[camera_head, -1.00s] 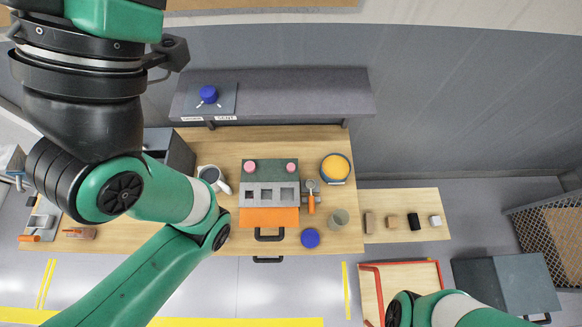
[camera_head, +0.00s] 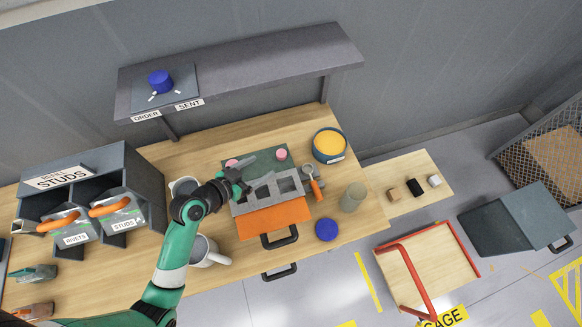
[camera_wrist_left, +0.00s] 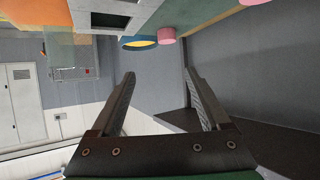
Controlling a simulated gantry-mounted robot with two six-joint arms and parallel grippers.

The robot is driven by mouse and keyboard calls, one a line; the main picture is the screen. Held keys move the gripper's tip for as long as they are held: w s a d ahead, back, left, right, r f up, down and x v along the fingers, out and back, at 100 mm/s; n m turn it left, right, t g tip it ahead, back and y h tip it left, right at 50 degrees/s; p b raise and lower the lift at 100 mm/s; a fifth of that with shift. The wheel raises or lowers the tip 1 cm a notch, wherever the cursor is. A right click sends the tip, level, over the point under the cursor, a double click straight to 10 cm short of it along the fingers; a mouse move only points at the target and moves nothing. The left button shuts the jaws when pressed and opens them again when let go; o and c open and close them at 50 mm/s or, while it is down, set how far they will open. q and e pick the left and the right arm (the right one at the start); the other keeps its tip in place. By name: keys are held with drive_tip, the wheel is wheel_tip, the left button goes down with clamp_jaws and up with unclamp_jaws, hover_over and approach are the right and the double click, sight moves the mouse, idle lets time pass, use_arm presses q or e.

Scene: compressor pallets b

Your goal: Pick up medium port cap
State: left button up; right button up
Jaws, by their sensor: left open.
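I cannot tell for sure which thing is the medium port cap. Two pink round caps stand on a dark green plate (camera_head: 262,160), a left one (camera_head: 231,162) and a right one (camera_head: 281,155). In the left wrist view a pink cap (camera_wrist_left: 167,35) shows ahead beyond the fingers, and part of another (camera_wrist_left: 252,2) at the top. A grey block with square openings (camera_head: 285,184) stands in front of the plate. My left gripper (camera_head: 246,162) is open and empty, near the left pink cap and the grey block's left end. My right gripper is out of view.
The shelf (camera_head: 240,75) with a blue cap (camera_head: 160,81) overhangs behind.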

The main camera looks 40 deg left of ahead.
sight(278, 156)
use_arm(q)
drive_tip(key=f, duration=0.1)
drive_tip(key=s, duration=0.1)
drive_tip(key=f, duration=0.1)
drive_tip(key=shift+s+a+f+n, duration=0.15)
drive_tip(key=shift+a+f+n, duration=0.15)
drive_tip(key=shift+a+f, duration=0.05)
drive_tip(key=shift+a+r+y, duration=0.1)
drive_tip(key=shift+r+y, duration=0.05)
drive_tip(key=shift+y, duration=0.15)
drive_tip(key=shift+w, duration=0.35)
drive_tip(key=b+x, duration=0.2)
drive_tip(key=x, duration=0.9)
drive_tip(key=shift+w+a, duration=0.1)
drive_tip(key=shift+w, duration=0.05)
clamp_jaws()
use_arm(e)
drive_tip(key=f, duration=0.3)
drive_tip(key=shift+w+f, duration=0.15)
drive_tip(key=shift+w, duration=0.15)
